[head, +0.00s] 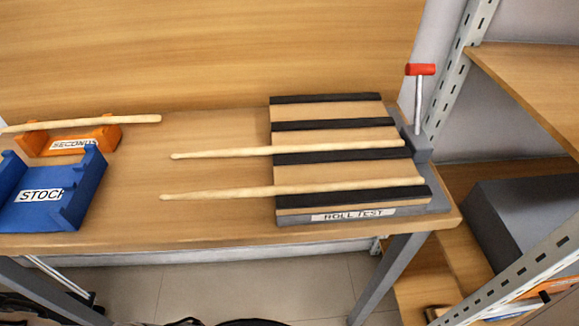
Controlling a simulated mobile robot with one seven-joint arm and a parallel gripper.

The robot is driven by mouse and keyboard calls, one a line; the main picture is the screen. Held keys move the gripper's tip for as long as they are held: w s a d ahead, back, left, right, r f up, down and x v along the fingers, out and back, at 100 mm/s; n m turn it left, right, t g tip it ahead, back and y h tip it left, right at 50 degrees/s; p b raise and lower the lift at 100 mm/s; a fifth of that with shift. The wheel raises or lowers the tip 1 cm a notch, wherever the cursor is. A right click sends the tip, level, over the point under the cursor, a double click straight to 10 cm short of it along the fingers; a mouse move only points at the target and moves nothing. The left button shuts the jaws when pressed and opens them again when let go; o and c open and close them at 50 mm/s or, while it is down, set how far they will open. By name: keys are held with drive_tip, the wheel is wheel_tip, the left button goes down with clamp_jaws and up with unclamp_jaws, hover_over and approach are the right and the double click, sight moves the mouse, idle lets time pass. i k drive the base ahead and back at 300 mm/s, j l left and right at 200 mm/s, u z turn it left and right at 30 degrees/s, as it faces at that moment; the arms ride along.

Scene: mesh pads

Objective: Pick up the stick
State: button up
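Three pale wooden sticks are in the head view. The nearest stick (235,193) lies across the striped roll test board (352,214), its thin tip reaching left past the board over the table. A second stick (240,152) lies farther back, roughly parallel, also across the board and past its left edge. A third stick (120,119) rests on the orange holder (104,137) labelled "SECONDS", at the far left. Which stick the task means cannot be told. My gripper is not in view.
A blue cradle (88,190) labelled "STOCK" stands at the left, empty where visible. A red-topped lever (420,70) rises at the board's back right. The wooden table (190,222) has free room between cradle and board. Metal shelving (520,285) stands at right.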

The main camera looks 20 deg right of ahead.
sight(314, 187)
drive_tip(key=j+z, duration=0.25)
drive_tip(key=z, duration=0.15)
drive_tip(key=k+j+z, duration=0.1)
drive_tip(key=j+z, duration=0.15)
drive_tip(key=z, duration=0.15)
drive_tip(key=k+j+z, duration=0.1)
drive_tip(key=j, duration=0.2)
drive_tip(key=k+j+z, duration=0.1)
drive_tip(key=j, duration=0.2)
drive_tip(key=k+j+z, duration=0.1)
drive_tip(key=k+j, duration=0.1)
drive_tip(key=j, duration=0.25)
drive_tip(key=k+j, duration=0.1)
drive_tip(key=j, duration=0.2)
drive_tip(key=k+j, duration=0.1)
drive_tip(key=j, duration=0.25)
drive_tip(key=i+j, duration=0.1)
drive_tip(key=i, duration=0.15)
drive_tip(key=z, duration=0.05)
